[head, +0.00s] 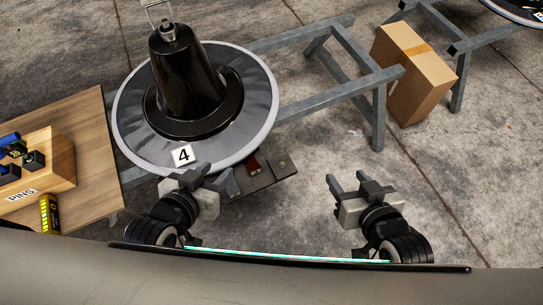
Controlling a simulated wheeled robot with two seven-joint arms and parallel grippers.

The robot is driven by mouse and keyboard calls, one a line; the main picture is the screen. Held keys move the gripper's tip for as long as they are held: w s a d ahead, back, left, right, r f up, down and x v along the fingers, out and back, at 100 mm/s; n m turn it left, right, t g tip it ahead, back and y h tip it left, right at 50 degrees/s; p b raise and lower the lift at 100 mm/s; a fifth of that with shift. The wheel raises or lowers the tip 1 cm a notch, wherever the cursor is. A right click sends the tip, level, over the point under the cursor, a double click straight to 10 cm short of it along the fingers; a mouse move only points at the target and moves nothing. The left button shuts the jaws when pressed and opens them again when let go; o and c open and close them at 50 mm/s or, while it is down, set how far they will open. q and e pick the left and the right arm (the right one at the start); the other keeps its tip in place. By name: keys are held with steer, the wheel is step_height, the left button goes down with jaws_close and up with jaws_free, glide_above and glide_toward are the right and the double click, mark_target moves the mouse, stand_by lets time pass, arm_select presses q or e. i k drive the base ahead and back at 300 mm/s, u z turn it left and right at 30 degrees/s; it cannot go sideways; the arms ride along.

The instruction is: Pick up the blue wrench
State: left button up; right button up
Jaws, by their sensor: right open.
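I cannot make out a wrench for certain. A small blue item (10,138) shows at the left edge, by the wooden block marked PINS (58,165); it is too small and cut off to identify. My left gripper (215,176) is open, just in front of the round base marked 4, well to the right of the blue item. Nothing shows between its fingers. My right gripper (346,180) is open and empty over the bare floor, farther to the right.
The wooden table (85,122) stands at left. The black cone on its round grey-rimmed base (262,90) stands at centre. A grey metal frame (335,95) runs right, beside a cardboard box (408,80). A yellow-and-black item (48,213) lies by the PINS block.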

mark_target(15, 150)
steer(key=u, duration=3.75)
steer(key=i, duration=1.4)
steer(key=z, duration=3.2)
steer(key=i, duration=0.5)
steer(key=z, duration=0.05)
